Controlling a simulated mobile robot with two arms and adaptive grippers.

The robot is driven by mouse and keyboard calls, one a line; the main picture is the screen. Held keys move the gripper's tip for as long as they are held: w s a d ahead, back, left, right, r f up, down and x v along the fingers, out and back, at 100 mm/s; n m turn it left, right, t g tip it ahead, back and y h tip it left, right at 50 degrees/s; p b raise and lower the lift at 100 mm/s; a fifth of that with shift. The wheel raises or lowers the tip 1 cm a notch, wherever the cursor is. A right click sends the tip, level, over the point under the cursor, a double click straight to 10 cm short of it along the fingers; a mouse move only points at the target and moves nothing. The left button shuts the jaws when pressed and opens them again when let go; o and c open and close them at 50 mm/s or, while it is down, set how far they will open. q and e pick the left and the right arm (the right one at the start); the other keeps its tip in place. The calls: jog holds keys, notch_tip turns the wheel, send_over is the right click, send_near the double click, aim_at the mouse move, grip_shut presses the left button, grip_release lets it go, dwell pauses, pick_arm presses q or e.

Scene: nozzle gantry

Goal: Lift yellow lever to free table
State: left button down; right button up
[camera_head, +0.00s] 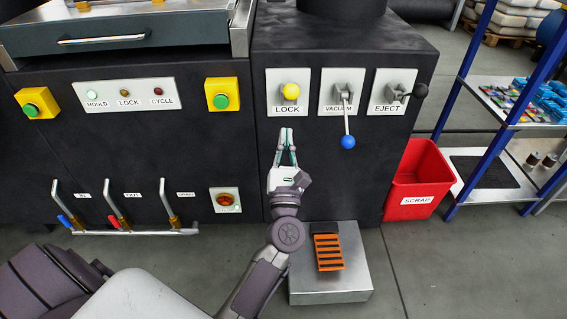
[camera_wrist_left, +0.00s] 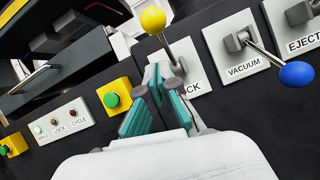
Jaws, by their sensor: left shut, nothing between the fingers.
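The yellow lever (camera_head: 291,91) has a round yellow knob and sits on the white LOCK plate (camera_head: 274,79) on the dark machine front. In the left wrist view the fingertips of my left gripper (camera_wrist_left: 163,77) overlap the plate; contact with the lever cannot be told. My right gripper is not in view.
The blue-knobbed VACUUM lever (camera_head: 348,142) and black-knobbed EJECT lever (camera_head: 420,90) are to the right. A green button in a yellow box (camera_head: 221,95) is to the left. A metal step (camera_head: 355,282) and red SCRAP bin (camera_head: 413,178) stand below.

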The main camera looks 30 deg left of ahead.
pick_arm(q)
jog(key=s+d, duration=0.3)
jog(key=s, duration=0.2)
jog(key=shift+f, duration=0.35)
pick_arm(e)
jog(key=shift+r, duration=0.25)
pick_arm(q)
jog(key=shift+d, duration=0.1)
